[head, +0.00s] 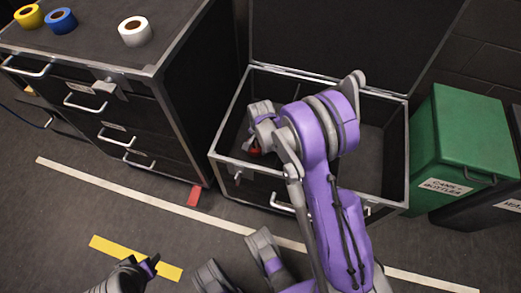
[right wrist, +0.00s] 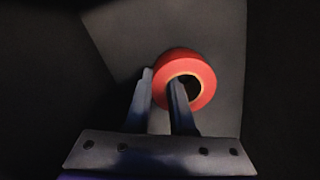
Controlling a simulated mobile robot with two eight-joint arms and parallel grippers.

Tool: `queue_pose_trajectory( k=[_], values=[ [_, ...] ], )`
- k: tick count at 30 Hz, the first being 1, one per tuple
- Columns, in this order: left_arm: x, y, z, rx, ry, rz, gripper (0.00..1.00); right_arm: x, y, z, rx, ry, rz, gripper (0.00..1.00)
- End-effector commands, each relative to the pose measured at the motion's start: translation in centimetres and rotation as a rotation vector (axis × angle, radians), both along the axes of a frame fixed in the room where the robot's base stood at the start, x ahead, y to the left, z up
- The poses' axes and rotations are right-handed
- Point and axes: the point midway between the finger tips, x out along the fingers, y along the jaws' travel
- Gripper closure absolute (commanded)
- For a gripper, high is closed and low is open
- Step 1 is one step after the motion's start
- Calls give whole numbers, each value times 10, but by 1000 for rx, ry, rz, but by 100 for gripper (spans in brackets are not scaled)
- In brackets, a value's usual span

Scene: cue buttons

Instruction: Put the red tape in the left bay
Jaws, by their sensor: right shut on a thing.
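The red tape (right wrist: 200,65) is a red roll with a dark hole, held at the fingertips of my right gripper (right wrist: 162,80). One finger overlaps the hole and the other is at the roll's outer side. In the head view, a small part of the red tape (head: 255,152) shows below my right gripper, inside the left part of the open black case (head: 228,163). I cannot tell whether it touches the floor of the bay. My arm hides the middle of the case. My left gripper (head: 150,264) is low at the left, away from the case; its jaws are unclear.
A dark drawer cabinet (head: 180,70) stands left, with yellow (head: 28,16), blue (head: 61,20) and white tape (head: 134,30) on top. A green bin (head: 465,130) stands right of the case. The raised lid (head: 340,35) is behind.

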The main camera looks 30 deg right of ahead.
Motion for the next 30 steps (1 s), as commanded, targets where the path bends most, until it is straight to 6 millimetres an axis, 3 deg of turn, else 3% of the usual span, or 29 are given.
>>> queue_pose_trajectory(
  k=[2,13,14,18,30],
  values=[
    [1,0,-4,0,1,0,50,1,0,-11,0,0,0,100],
    [1,0,-7,0,1,0,50,0,0,-16,0,0,0,100],
    [1,0,-7,0,1,0,50,0,0,-16,0,0,0,76],
    [1,0,-6,0,1,0,50,0,0,-15,0,0,0,51],
    [0,0,-2,0,0,0,50,0,0,-9,0,0,0,48]
  ],
)
